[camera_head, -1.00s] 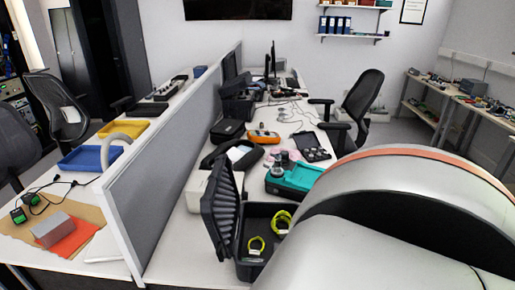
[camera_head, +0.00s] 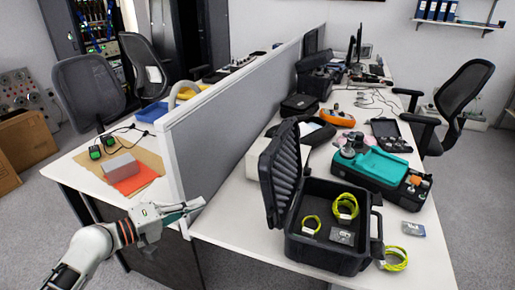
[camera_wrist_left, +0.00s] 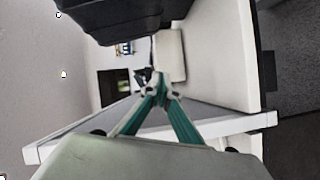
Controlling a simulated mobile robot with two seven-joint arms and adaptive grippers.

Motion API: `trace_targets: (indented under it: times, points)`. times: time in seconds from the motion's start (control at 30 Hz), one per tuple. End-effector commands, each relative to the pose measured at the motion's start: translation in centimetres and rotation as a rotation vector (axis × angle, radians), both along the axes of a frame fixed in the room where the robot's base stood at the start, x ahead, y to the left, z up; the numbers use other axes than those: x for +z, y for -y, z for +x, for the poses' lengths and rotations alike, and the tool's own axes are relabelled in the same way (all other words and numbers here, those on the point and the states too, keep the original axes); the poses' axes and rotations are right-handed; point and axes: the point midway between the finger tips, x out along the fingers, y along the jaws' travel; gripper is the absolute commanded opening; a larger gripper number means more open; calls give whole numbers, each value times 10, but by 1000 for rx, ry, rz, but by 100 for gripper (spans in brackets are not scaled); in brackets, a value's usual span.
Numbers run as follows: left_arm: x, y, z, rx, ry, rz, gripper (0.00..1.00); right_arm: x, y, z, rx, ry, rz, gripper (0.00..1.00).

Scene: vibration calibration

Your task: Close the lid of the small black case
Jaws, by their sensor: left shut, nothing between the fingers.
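The small black case (camera_head: 330,255) stands near the front end of the white table, right of the grey divider. Its ribbed lid (camera_head: 281,172) is open and stands upright on the left side. Yellow-green loops (camera_head: 345,206) and a small card lie in the case. My left gripper (camera_head: 198,206) is shut and empty, left of the case and apart from it, by the divider's front end. In the left wrist view its fingertips (camera_wrist_left: 162,82) meet, and a dark body that looks like the case (camera_wrist_left: 120,18) is at the top. My right gripper is not in view.
The grey divider (camera_head: 230,115) stands between the two tables, close to my left gripper. Another yellow-green loop (camera_head: 397,259) lies right of the case. A teal and black box (camera_head: 378,170) stands behind it. Floor is clear at the front left.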

Motion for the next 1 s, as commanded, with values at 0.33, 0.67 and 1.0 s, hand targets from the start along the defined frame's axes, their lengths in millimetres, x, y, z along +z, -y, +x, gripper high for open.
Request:
trace_targets:
  times: [0.33, 0.67, 1.0]
  points:
    - [113, -6, 13, -217, -140, -391, 0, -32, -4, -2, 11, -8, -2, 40]
    - [141, 10, 19, -259, -157, -450, 0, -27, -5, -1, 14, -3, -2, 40]
    - [151, 69, 49, -258, -156, -450, 0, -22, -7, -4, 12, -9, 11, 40]
